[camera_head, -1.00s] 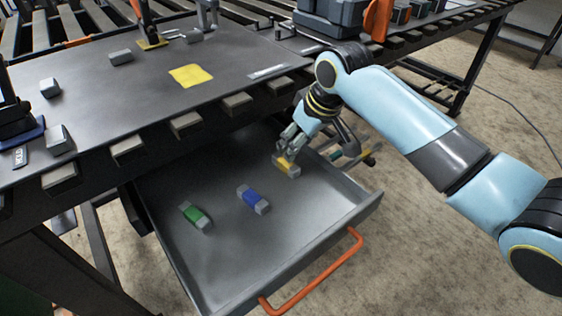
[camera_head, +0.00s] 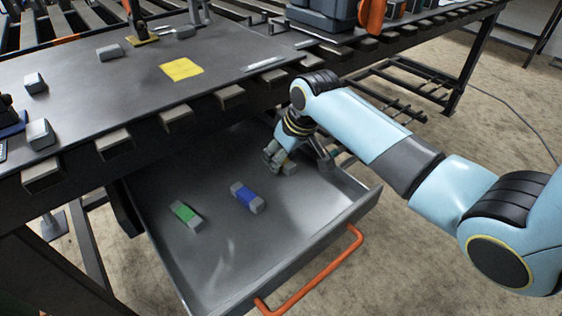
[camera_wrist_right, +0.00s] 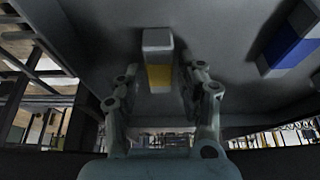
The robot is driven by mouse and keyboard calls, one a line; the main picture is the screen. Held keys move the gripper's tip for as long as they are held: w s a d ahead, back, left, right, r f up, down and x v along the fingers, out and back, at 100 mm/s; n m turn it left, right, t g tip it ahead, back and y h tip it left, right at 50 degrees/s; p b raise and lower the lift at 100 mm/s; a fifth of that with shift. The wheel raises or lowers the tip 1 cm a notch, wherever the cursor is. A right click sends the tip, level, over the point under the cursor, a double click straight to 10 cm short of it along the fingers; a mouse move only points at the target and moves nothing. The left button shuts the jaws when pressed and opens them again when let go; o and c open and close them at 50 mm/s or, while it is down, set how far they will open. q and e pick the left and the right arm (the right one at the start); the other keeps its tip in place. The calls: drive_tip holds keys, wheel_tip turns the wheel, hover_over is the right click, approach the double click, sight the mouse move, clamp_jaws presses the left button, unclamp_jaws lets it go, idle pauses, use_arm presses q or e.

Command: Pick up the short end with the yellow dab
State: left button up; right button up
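The short end with the yellow dab lies in the open drawer. In the right wrist view this grey block with its yellow band (camera_wrist_right: 158,72) sits between the fingers of my right gripper (camera_wrist_right: 162,82). The fingers are spread, with a clear gap on the left and a narrower one on the right. In the head view my right gripper (camera_head: 275,160) is low in the drawer's back right part; one grey end of the block (camera_head: 289,168) shows beside it, and the yellow is largely hidden. My left gripper is out of view.
The drawer (camera_head: 235,262) also holds a blue-banded block (camera_head: 246,196), seen in the right wrist view (camera_wrist_right: 292,45) too, and a green-banded block (camera_head: 186,214). An orange handle (camera_head: 312,275) is at its front. The table above (camera_head: 130,90) carries a yellow square (camera_head: 182,69) and grey blocks.

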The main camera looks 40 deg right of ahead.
clamp_jaws()
drive_tip(key=shift+r, duration=0.15)
